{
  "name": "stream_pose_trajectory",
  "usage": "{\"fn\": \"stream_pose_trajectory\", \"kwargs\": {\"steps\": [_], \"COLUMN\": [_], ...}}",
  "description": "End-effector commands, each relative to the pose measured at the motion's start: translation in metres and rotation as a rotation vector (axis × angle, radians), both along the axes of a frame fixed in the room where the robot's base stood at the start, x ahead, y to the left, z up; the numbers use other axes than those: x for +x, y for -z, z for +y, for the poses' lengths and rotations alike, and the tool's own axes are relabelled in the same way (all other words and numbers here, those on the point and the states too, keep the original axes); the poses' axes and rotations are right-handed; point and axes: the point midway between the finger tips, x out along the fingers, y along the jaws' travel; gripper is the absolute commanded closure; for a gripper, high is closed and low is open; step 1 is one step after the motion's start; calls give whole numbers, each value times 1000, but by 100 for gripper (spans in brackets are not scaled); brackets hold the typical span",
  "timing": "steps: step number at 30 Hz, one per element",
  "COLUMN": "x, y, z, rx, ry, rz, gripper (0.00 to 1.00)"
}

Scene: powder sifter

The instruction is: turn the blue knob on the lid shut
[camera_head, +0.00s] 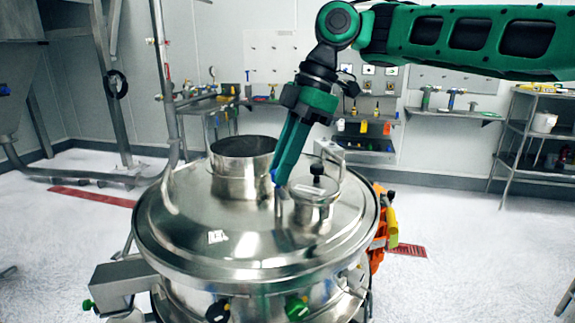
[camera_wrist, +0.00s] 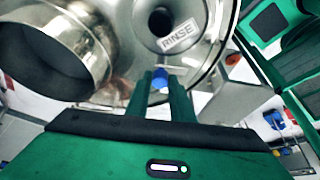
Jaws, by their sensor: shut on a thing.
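The blue knob (camera_wrist: 159,83) shows in the wrist view between the tips of my gripper (camera_wrist: 160,80), which is shut on it. In the head view my green gripper (camera_head: 277,180) reaches down to the lid, and only a bit of blue shows at its tips. The knob sits above a short metal post on the steel lid (camera_head: 190,240). The knob's turn angle is hidden by the fingers.
A wide open pipe (camera_head: 242,165) rises from the lid to the left of my gripper. A small capped port (camera_head: 316,205) with a black knob stands close on the right. Wall shelves (camera_head: 365,143) with tools are behind, and a rack (camera_head: 535,140) stands far right.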

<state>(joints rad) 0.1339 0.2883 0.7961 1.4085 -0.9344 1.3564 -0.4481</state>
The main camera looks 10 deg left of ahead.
Motion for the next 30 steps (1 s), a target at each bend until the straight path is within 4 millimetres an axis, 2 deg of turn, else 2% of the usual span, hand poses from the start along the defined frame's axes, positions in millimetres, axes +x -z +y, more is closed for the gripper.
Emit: {"fn": "stream_pose_trajectory", "kwargs": {"steps": [28,29,30], "x": [-1,-1,-1], "y": [-2,-2,-2], "z": [3,3,3], "rx": [8,8,8], "ry": [0,0,0], "rz": [-4,-4,-4], "gripper": [100,72,63]}}
